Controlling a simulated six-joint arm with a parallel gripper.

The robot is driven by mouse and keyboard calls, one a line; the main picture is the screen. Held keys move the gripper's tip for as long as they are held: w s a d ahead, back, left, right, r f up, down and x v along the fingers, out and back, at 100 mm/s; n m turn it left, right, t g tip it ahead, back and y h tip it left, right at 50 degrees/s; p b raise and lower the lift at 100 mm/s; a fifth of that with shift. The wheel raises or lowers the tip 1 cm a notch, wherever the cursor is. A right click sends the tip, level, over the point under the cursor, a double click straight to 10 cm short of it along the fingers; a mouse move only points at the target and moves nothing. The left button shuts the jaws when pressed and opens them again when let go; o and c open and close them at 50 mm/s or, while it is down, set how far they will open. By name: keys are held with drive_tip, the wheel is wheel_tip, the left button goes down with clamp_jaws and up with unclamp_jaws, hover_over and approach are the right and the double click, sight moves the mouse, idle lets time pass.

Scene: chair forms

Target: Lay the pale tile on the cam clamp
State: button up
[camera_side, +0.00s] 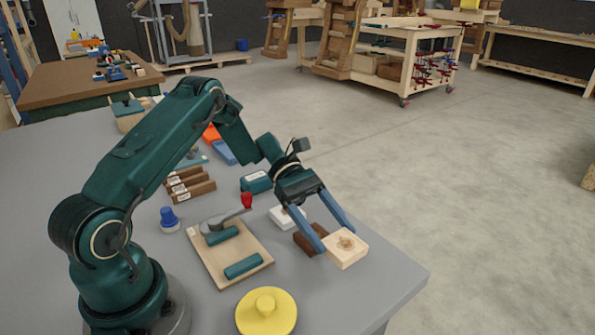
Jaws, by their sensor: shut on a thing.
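The pale tile (346,251) is a square, light wooden piece with a brown knot on its top. It is at the right front of the grey table. My gripper (338,240) has its two blue fingers on either side of the tile and is shut on it. I cannot tell whether the tile touches the table. The cam clamp (203,258) is a light wooden board left of my gripper, with two green bars, a grey lever and a red knob. The tile is apart from it.
A dark brown block (304,240) and a white block (281,217) lie close to my fingers. A yellow round lid (266,312) is in front of the clamp. A blue-knobbed piece (169,219), brown blocks (190,187) and a teal block (256,182) are behind it. The table's right edge is near the tile.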

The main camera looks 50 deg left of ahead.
sight(331, 250)
drive_tip(key=shift+w+d+f, duration=0.15)
drive_tip(key=shift+d+f, duration=0.25)
drive_tip(key=shift+f, duration=1.85)
drive_tip(key=o, duration=1.3)
drive_tip(key=shift+f, duration=0.15)
